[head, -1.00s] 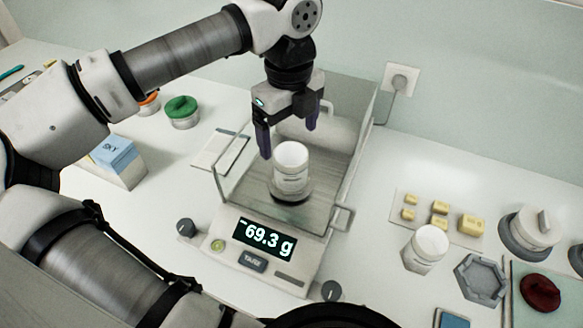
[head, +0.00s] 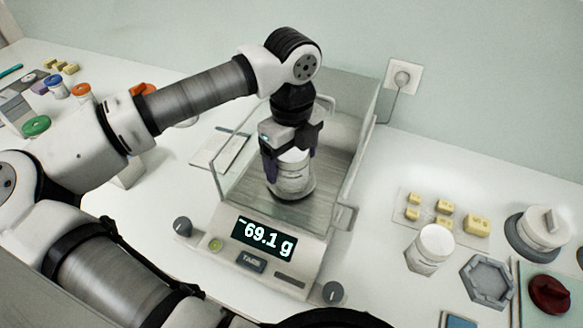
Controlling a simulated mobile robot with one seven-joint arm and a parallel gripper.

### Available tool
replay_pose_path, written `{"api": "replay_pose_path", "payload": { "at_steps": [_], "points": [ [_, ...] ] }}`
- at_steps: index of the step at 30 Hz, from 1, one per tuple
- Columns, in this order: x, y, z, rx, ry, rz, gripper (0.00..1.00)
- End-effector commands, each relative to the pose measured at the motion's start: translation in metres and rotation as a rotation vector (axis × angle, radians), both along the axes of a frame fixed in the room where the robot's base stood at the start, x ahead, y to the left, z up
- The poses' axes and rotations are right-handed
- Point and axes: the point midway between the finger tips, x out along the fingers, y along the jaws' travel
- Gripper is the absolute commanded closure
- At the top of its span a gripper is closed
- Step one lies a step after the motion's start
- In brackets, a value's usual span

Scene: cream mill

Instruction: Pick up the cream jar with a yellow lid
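No jar with a clearly yellow lid shows in the head view. A white jar with a white lid (head: 292,182) stands upright on the pan of the weighing scale (head: 262,262), inside its clear shield. My gripper (head: 291,168) points down over this jar, with a dark finger on each side of its upper part. I cannot tell whether the fingers press on it. Another white-lidded jar (head: 432,246) stands on the table to the right. Jars with orange (head: 82,90), blue (head: 57,80) and green (head: 36,125) lids stand at the left.
The clear shield (head: 347,150) closely surrounds the gripper. Yellow blocks (head: 476,225), a grey hexagonal tray (head: 486,279), a grey-and-white round object (head: 541,228) and a dark red object (head: 550,293) lie at the right. A wall socket (head: 402,77) is behind. My arm covers part of the left table.

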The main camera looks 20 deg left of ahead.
Motion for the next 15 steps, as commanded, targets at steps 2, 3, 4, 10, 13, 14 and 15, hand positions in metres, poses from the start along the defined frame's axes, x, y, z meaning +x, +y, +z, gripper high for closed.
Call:
{"api": "replay_pose_path", "payload": {
  "at_steps": [2, 3, 4, 10, 13, 14, 15],
  "points": [
    [0.0000, 0.0001, 0.0002, 0.000, 0.000, 0.000, 0.30],
    [0.0000, 0.0001, 0.0003, 0.000, 0.000, 0.000, 0.35],
    [0.0000, 0.0001, 0.0003, 0.000, 0.000, 0.000, 0.39],
    [0.0001, 0.0002, 0.0005, 0.000, -0.001, 0.000, 0.61],
    [0.0001, 0.0002, 0.0005, 0.000, -0.001, 0.000, 0.65],
    [0.0001, 0.0002, 0.0005, 0.000, -0.001, 0.000, 0.65],
    [0.0001, 0.0002, 0.0007, 0.000, -0.001, 0.000, 0.65]
  ]
}}
